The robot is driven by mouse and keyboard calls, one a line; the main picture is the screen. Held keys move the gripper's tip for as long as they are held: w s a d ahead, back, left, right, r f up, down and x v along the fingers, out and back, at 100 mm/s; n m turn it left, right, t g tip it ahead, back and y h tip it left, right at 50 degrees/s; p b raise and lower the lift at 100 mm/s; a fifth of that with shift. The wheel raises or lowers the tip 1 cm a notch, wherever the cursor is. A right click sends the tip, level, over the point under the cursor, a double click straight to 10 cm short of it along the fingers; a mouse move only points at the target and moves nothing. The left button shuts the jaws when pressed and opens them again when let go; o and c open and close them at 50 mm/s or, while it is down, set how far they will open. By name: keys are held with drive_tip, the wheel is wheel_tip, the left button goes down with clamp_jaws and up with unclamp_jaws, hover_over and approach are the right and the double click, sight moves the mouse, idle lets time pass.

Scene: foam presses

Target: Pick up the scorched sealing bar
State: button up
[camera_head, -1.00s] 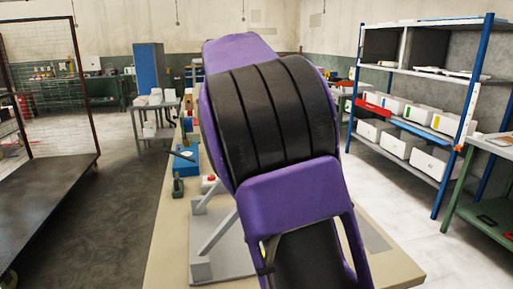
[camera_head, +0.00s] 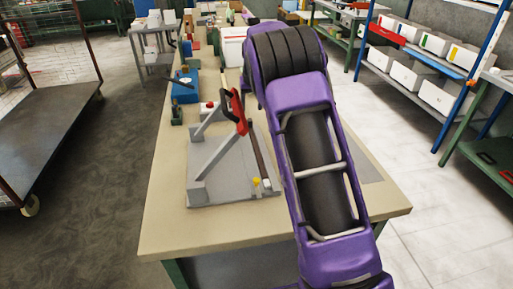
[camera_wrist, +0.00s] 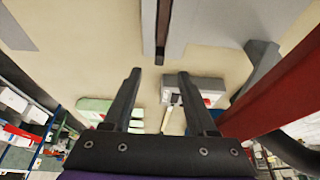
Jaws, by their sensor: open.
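The foam press stands on the bench, with a flat grey base plate (camera_head: 225,186), grey uprights and a red lever (camera_head: 238,112). A long dark brown bar (camera_head: 259,158), which looks like the sealing bar, slopes along its right side; I cannot make out scorching. In the wrist view a dark bar (camera_wrist: 163,28) shows end-on at the top, set in light grey metal. My gripper (camera_wrist: 159,74) is open and empty, with the bar's end just beyond and between its fingertips, apart from them. In the head view my purple arm hides my gripper.
A red-button box (camera_head: 208,106), a blue box (camera_head: 185,88) and a small green block (camera_head: 177,112) stand left of and behind the press. The bench (camera_head: 190,237) is clear in front. A large red part (camera_wrist: 285,90) passes close on the right in the wrist view.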

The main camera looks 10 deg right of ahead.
sight(250, 121)
drive_tip(key=x, duration=1)
drive_tip(key=shift+w, duration=0.1)
clamp_jaws()
drive_tip(key=shift+r, duration=0.1)
